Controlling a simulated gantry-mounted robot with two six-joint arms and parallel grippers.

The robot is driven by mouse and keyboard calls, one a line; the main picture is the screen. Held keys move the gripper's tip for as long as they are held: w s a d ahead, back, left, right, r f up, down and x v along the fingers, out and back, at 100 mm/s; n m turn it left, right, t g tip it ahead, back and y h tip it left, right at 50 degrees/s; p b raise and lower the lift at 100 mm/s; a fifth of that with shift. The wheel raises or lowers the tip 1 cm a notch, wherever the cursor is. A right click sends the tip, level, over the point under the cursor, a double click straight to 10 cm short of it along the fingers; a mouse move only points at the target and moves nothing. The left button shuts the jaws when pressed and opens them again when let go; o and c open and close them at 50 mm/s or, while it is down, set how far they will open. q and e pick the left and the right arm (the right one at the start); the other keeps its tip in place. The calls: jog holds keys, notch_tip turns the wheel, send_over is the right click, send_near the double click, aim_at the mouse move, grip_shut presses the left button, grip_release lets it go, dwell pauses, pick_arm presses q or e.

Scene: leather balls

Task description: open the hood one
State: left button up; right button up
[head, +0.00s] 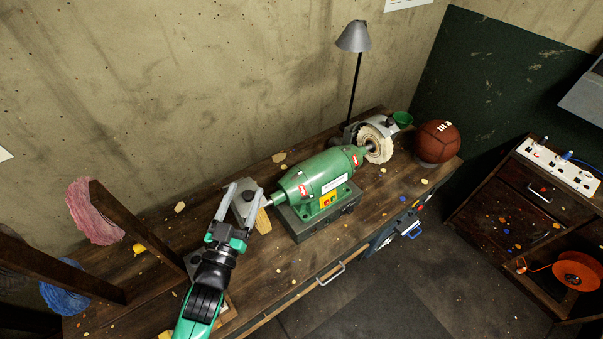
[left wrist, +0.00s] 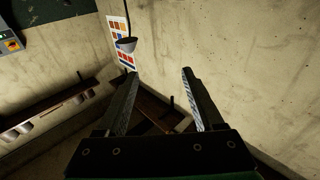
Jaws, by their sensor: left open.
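A green bench grinder or polishing machine (head: 322,178) stands on the wooden workbench. At its left end is a grey metal hood (head: 243,203), partly hidden by my left gripper. At its right end a pale buffing wheel (head: 376,143) shows, with grey metal around its back. My left gripper (head: 246,188) is open, its two fingers on either side of the left grey hood as seen from the head; I cannot tell whether they touch it. In the left wrist view the open fingers (left wrist: 161,73) have nothing visible between them but wall and bench edge. My right gripper is not in view.
A brown leather ball (head: 437,141) sits at the bench's right end, near a grey lamp (head: 354,38) and a green cup (head: 403,118). Wooden posts with pink (head: 94,212) and blue (head: 66,287) bundles stand left. The bench front (head: 290,275) is mostly clear, with scraps.

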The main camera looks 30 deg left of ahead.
pick_arm(q)
jog(key=g+b, duration=0.1)
jog(key=g, duration=0.1)
send_near(252, 186)
jog(key=s+d+r, duration=0.2)
jog(key=s, duration=0.1)
jog(key=shift+y, duration=0.3)
jog(key=x, duration=1.1)
jog(key=shift+w+r, duration=0.3)
jog(key=shift+r, duration=0.1)
grip_shut()
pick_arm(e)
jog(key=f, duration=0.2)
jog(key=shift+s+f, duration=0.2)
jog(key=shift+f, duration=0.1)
